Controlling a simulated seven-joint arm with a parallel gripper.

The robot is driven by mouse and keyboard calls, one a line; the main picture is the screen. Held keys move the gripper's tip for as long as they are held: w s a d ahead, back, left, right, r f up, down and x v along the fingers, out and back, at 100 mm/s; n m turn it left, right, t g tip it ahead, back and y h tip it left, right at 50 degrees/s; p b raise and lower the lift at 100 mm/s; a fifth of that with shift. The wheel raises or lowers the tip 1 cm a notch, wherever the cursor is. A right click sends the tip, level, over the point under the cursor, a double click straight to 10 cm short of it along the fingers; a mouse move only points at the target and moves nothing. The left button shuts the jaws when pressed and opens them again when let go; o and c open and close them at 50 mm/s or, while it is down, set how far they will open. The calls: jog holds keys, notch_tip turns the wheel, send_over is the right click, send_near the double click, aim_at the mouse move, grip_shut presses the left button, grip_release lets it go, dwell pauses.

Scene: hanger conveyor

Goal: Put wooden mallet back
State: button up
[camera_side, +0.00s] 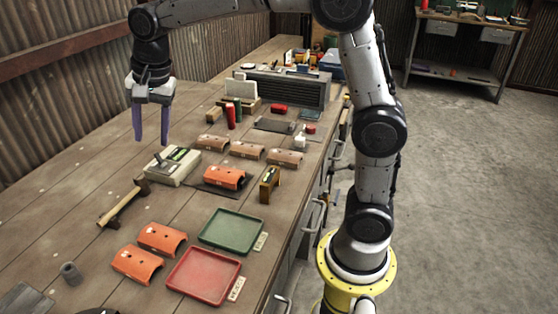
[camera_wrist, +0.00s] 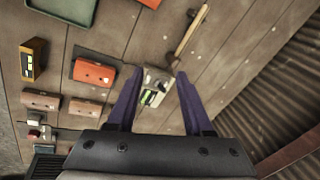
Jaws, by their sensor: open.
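A wooden mallet (camera_side: 122,208) with a dark head lies on the bench at the left, its light wooden handle pointing toward the lower left. It also shows in the wrist view (camera_wrist: 187,39) at the top, beyond my fingertips. My gripper (camera_side: 151,140) is raised above the bench, farther back than the mallet, with its purple fingers pointing down. In the wrist view (camera_wrist: 190,82) the fingers are spread apart with nothing held between them. A grey box-like device with a green label (camera_side: 172,165) stands on the bench; it shows between the fingers in the wrist view.
Orange curved parts (camera_side: 163,239) lie at the front and middle. A green tray (camera_side: 231,229) and a red tray (camera_side: 203,274) sit near the right edge. A small upright yellow-brown block (camera_side: 269,185) stands right of the device. Bench around the mallet is clear.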

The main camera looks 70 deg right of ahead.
jog(key=s+d+f+n+t, duration=0.1)
jog(key=s+n, duration=0.5)
jog(key=s, duration=0.7)
jog(key=s+d+f+n+t, duration=0.1)
jog(key=s+n, duration=0.6)
jog(key=s, duration=0.7)
jog(key=shift+s+d+f+n+t, duration=0.2)
jog(key=shift+d+f+n+t, duration=0.1)
jog(key=shift+d+f, duration=0.4)
